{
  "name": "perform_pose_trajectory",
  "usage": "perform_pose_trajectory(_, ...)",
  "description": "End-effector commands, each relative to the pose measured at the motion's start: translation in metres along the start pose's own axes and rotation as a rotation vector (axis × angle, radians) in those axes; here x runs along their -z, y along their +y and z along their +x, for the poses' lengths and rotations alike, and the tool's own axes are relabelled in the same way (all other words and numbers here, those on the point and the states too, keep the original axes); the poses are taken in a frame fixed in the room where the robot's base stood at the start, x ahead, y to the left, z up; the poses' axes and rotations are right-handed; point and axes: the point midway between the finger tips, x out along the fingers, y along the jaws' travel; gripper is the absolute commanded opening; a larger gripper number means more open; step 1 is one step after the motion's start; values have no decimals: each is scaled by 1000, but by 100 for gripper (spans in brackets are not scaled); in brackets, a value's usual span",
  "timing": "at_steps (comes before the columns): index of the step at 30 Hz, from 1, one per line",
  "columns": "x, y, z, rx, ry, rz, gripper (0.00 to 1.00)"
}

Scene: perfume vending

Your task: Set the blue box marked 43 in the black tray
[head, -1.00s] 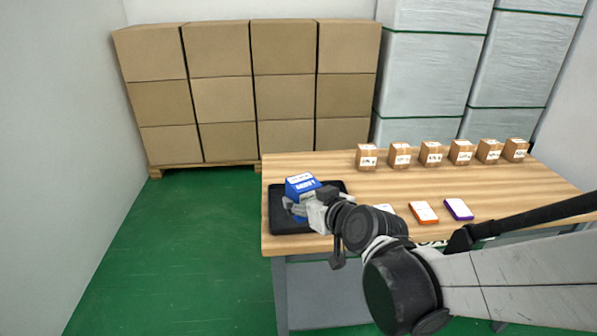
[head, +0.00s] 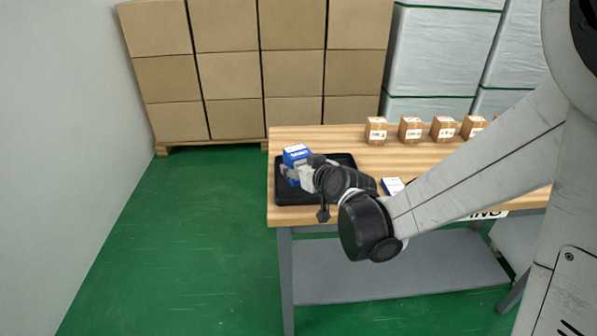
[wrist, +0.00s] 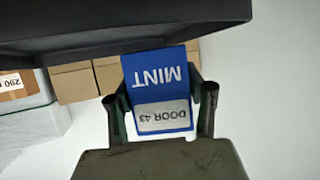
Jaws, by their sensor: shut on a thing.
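The blue box marked 43 (head: 297,153) is over the back left part of the black tray (head: 340,160) in the head view. My gripper (head: 291,173) is shut on it. In the wrist view the box (wrist: 156,73) shows "MINT" and a "DOOR 43" label, upside down in the picture, between the two fingers of my gripper (wrist: 160,97). A broad dark surface crosses the top of that view, apparently the tray (wrist: 130,22). I cannot tell whether the box touches the tray floor. My gripper and wrist hide part of the tray.
The wooden table (head: 330,140) carries the tray at its left end. Several small brown cartons (head: 410,129) stand along its back edge. A flat blue and white box (head: 392,185) lies right of the tray, partly behind my arm. Large cardboard boxes (head: 225,75) are stacked behind.

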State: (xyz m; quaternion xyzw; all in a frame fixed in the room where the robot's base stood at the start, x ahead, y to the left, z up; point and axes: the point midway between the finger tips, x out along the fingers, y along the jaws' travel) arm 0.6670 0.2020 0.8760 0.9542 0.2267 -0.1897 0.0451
Motion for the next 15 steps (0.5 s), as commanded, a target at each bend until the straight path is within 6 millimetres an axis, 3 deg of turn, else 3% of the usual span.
perform_pose_trajectory(6,-28,0,12,0,0,0,17)
perform_pose_trajectory(15,-29,0,12,0,0,0,17)
